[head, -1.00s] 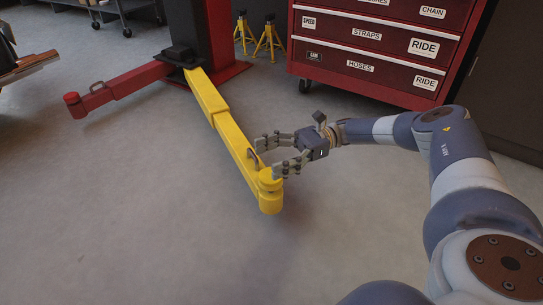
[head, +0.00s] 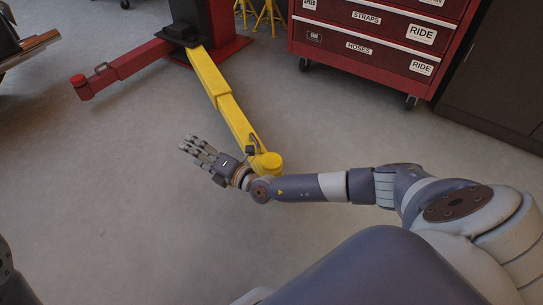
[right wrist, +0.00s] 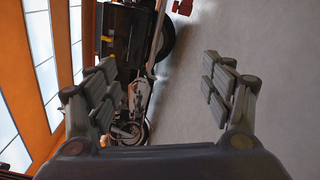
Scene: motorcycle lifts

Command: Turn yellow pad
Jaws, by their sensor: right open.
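The yellow pad (head: 266,164) is the round piece at the near end of the yellow lift arm (head: 228,103) in the head view. My right gripper (head: 190,144) is open and empty, to the left of the yellow arm's end. My right wrist and forearm pass in front of the pad's near side and hide its lower part. I cannot tell whether they touch it. In the right wrist view the open fingers (right wrist: 160,92) have nothing between them up close. The left gripper is not in view.
A red lift arm (head: 120,68) reaches left from the red post (head: 215,20). A red tool cabinet (head: 365,45) stands at the back right. A motorcycle (right wrist: 130,90) shows beyond the fingers in the right wrist view. The floor left of the yellow arm is clear.

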